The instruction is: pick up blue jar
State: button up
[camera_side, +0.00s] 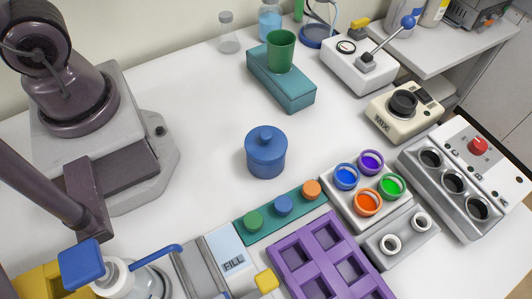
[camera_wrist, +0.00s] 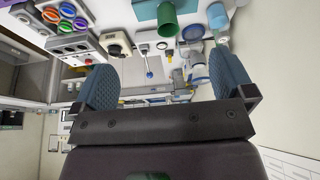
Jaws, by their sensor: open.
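The blue jar (camera_side: 266,153) stands upright on the white table in the side view, with a round knobbed lid on it. It has clear table around it. I cannot make out the jar in the wrist view. My gripper (camera_wrist: 168,85) shows in the wrist view with its two blue-grey fingers wide apart and nothing between them. The gripper is not visible in the side view, where my base and arm stand at the left. The gripper is away from the jar, and its distance from it cannot be told.
A green cup (camera_side: 281,51) stands on a teal block (camera_side: 280,79) behind the jar. A teal strip (camera_side: 266,229) with coloured knobs, a purple tray (camera_side: 323,262) and a white holder (camera_side: 348,204) of coloured pots lie in front. A mixer (camera_side: 404,112) stands at right.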

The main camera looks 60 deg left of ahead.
jog(key=w+d+f+n+g+h, duration=0.1)
jog(key=f+n+g+h, duration=0.1)
jog(key=f+n+h, duration=0.3)
jog(key=w+f+n+g+h, duration=0.1)
jog(key=f+n+h, duration=0.4)
jog(key=f, duration=0.9)
jog(key=w+d+f+n+g+h, duration=0.1)
jog(key=f+n+g+h, duration=0.3)
jog(key=f, duration=0.5)
jog(key=shift+w+d+f+n+h, duration=0.15)
jog(key=shift+n+h, duration=0.1)
jog(key=shift+h, duration=0.4)
jog(key=shift+s+d+f+n+h, duration=0.15)
jog(key=shift+n+h, duration=0.1)
jog(key=shift+h, duration=0.4)
jog(key=w, duration=0.1)
jog(key=w+n+t+h, duration=0.1)
jog(key=w, duration=0.1)
jog(key=shift+d+n+t, duration=0.15)
jog(key=shift+n+t, duration=0.15)
send_near(276, 159)
jog(key=shift+h, duration=0.4)
jog(key=shift+s+d+f, duration=0.1)
jog(key=shift+d+f, duration=0.1)
jog(key=shift+d, duration=1.2)
jog(key=shift+s+d+f, duration=0.1)
jog(key=shift+d+f, duration=0.1)
jog(key=shift+d, duration=1.2)
jog(key=c, duration=0.8)
